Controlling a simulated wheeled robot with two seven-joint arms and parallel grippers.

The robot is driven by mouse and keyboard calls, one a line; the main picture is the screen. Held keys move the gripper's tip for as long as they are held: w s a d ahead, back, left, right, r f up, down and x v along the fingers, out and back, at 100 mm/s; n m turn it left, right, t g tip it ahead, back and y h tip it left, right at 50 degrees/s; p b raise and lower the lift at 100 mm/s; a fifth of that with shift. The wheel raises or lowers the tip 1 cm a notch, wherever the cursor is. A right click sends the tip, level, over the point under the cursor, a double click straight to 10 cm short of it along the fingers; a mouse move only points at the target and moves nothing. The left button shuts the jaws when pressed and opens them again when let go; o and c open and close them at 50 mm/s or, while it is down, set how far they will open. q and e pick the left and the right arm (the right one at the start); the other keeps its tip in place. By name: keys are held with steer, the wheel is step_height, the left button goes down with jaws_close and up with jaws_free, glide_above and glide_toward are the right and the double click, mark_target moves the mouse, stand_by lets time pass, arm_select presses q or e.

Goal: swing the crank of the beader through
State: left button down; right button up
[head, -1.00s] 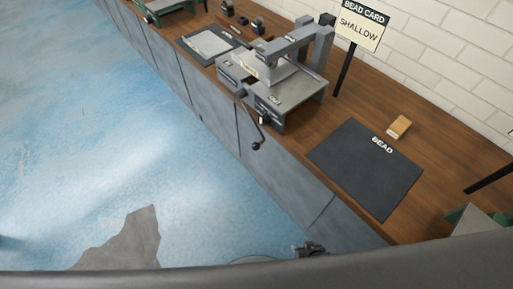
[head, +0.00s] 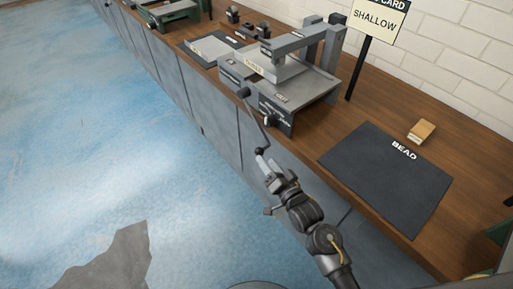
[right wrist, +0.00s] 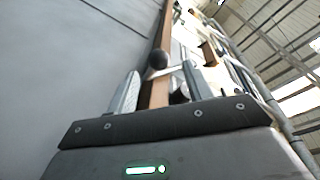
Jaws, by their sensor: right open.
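The beader (head: 290,85) is a grey bench machine with an upright post and an overhead arm. Its crank (head: 254,122) hangs from the front face over the bench edge, its dark ball knob (head: 260,151) lowest. My right gripper (head: 264,164) is open, just below the knob and in front of the cabinets. In the right wrist view the knob (right wrist: 157,60) shows beyond and between the spread fingers (right wrist: 160,86). I cannot tell whether a finger touches it. My left gripper is not in view.
A dark mat marked BEAD (head: 390,185) and a small wooden block (head: 421,131) lie to the right. A mat with a grey sheet (head: 210,47) lies to the left. The blue floor (head: 100,130) is clear.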

mark_target(258, 149)
steer(key=x, duration=0.7)
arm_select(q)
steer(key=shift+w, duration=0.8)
arm_select(e)
steer(key=shift+w+a, duration=0.25)
steer(key=shift+w, duration=0.2)
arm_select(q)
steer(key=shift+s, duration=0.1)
arm_select(e)
steer(key=c, duration=0.7)
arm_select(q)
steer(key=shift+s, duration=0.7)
arm_select(e)
jaws_close()
